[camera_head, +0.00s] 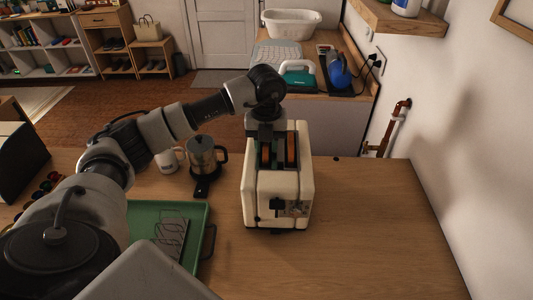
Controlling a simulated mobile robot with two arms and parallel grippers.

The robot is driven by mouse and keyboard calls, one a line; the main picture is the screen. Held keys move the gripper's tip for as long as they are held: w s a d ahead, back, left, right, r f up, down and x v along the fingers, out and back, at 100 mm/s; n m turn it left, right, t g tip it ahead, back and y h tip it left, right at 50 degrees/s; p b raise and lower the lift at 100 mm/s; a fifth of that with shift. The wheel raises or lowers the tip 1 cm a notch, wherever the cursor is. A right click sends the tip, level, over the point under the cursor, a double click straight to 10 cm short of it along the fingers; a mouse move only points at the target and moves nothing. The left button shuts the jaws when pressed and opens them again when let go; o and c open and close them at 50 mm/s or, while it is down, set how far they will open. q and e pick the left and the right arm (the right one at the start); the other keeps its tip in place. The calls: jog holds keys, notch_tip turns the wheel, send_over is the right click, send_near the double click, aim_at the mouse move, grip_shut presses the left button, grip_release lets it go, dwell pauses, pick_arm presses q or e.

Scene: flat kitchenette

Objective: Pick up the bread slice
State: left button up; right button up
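A cream toaster (278,187) stands on the wooden counter (365,215) near the middle. Brown bread slices show in its two slots, one on the left (266,154) and one on the right (291,150). My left arm reaches in from the left, and my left gripper (267,138) points down over the far part of the toaster, close to the left slice. Its fingers are small and dark, partly hidden by the gripper body, so I cannot tell whether they are open or touch the bread. My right gripper is not in view.
A green tray (201,232) with a wire toast rack (172,240) lies left of the toaster. A glass and black coffee press (203,156) and a white mug (168,161) stand behind the tray. The counter right of the toaster is clear, up to the wall.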

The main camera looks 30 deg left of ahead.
pick_arm(q)
grip_shut()
